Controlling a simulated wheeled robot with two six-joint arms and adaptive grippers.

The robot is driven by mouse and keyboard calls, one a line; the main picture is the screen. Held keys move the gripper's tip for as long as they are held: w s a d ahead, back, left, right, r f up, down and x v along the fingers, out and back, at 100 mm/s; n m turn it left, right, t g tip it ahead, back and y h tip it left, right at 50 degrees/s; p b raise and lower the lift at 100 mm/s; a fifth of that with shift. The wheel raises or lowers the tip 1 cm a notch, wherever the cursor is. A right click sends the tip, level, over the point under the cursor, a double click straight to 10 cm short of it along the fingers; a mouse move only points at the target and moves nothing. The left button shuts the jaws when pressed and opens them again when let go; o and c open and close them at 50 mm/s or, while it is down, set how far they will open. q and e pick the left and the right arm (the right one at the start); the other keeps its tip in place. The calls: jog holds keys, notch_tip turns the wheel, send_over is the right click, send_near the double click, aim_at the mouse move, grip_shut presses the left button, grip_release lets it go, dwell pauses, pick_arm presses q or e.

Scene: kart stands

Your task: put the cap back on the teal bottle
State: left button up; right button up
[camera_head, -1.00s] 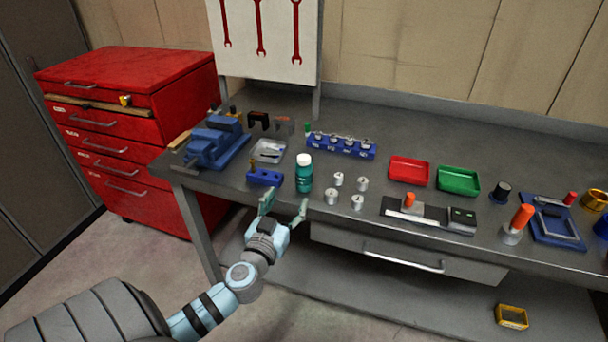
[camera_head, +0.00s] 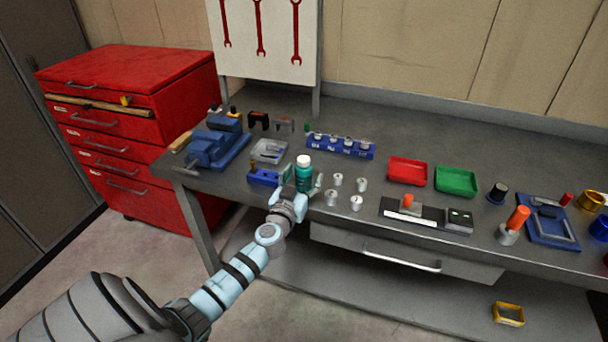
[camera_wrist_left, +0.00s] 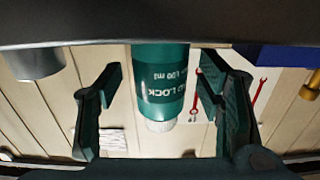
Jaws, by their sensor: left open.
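The teal bottle (camera_head: 304,177) stands upright near the front edge of the bench, with a narrower white top (camera_head: 303,160). I cannot tell whether this top is a cap or a bare neck. My left gripper (camera_head: 302,183) is open, with one finger on each side of the bottle. In the left wrist view the bottle (camera_wrist_left: 160,85) appears upside down between the two open fingers (camera_wrist_left: 160,95), with gaps showing on both sides. No separate cap can be made out clearly. My right gripper is not in view.
A blue block (camera_head: 263,177) stands close left of the bottle and several small silver cylinders (camera_head: 332,198) stand close right. Behind are a blue rack (camera_head: 341,149) and a clear tray (camera_head: 268,151). Red (camera_head: 408,171) and green (camera_head: 456,182) trays lie farther right.

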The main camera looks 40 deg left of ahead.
pick_arm(q)
jog(key=shift+w+a+f, duration=0.1)
jog(key=shift+w+a, duration=0.05)
jog(key=shift+w, duration=0.3)
jog(key=shift+s, duration=0.1)
jog(key=c, duration=1.3)
notch_tip(320, 180, up, 12)
jog(key=p, duration=0.7)
jog(key=shift+f, duration=0.1)
notch_tip(320, 180, up, 8)
jog(key=p, duration=0.3)
